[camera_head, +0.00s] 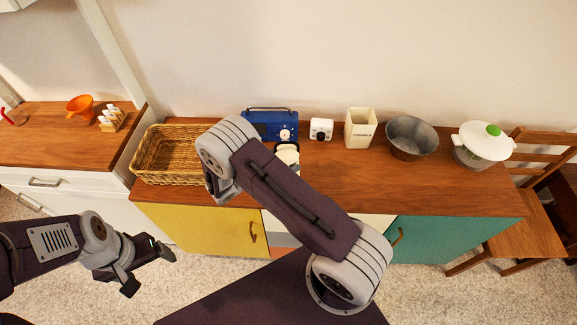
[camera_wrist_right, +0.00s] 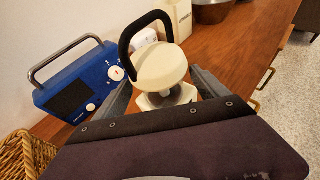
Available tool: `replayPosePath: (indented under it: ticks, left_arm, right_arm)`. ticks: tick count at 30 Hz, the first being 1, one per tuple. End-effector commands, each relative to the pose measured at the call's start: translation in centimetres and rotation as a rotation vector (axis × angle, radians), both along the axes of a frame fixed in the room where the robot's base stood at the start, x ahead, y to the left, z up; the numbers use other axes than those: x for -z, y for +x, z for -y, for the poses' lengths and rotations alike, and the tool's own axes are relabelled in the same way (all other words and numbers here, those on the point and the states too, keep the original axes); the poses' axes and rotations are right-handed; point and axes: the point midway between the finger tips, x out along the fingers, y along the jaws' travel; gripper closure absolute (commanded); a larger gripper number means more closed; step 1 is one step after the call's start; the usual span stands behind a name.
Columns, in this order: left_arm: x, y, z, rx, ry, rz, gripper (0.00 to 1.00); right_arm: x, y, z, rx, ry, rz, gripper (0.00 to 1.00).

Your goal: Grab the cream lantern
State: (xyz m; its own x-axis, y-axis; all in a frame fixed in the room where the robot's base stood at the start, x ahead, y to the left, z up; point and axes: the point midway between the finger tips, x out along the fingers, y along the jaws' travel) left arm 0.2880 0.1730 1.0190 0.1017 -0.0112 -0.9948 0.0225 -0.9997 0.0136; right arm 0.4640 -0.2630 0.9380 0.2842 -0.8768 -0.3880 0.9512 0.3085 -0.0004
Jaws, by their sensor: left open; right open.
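The cream lantern (camera_wrist_right: 162,68) has a round cream top, a cream base and a black loop handle. In the right wrist view it stands on the wooden counter between the two fingers of my right gripper (camera_wrist_right: 165,88), which is open. In the head view only the top part of the lantern (camera_head: 287,150) shows behind my right arm, and the right gripper's fingers are hidden by the arm. My left gripper (camera_head: 146,266) is open and empty, low in front of the yellow cabinet door at the left.
A blue radio (camera_head: 270,124) stands close behind the lantern, with a small white timer (camera_head: 321,129) to its right. A wicker basket (camera_head: 160,160) is at the left. A cream canister (camera_head: 360,128), a metal bucket (camera_head: 412,137) and a white lidded pot (camera_head: 482,145) stand to the right.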

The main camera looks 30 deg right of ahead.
Motion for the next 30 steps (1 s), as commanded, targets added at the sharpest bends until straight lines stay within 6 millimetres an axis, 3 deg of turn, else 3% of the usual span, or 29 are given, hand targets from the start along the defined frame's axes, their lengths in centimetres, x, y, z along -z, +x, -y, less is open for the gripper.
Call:
replayPosePath:
  ticks: [1, 5, 12, 14, 21, 30]
  left_arm:
    - [-0.8, 0.0, 0.0, 0.0, 0.0, 0.0, 0.17]
    - [-0.9, 0.0, 0.0, 0.0, 0.0, 0.0, 0.17]
    - [-0.8, 0.0, 0.0, 0.0, 0.0, 0.0, 0.17]
    - [-0.8, 0.0, 0.0, 0.0, 0.0, 0.0, 0.17]
    - [-0.8, 0.0, 0.0, 0.0, 0.0, 0.0, 0.17]
    - [-0.8, 0.0, 0.0, 0.0, 0.0, 0.0, 0.17]
  right_arm:
    - [-0.1, -0.1, 1.0, 0.004, -0.001, -0.003, 0.17]
    - [0.8, 0.5, 2.4, 0.002, 0.001, -0.001, 0.17]
    - [1.1, 0.7, 2.6, -0.001, 0.001, 0.0, 0.17]
    - [1.0, 0.7, 2.6, -0.001, 0.001, 0.0, 0.31]
    - [1.0, 0.7, 2.6, -0.001, 0.0, 0.001, 0.97]
    - [0.8, 0.7, 2.6, 0.0, -0.001, 0.003, 1.0]
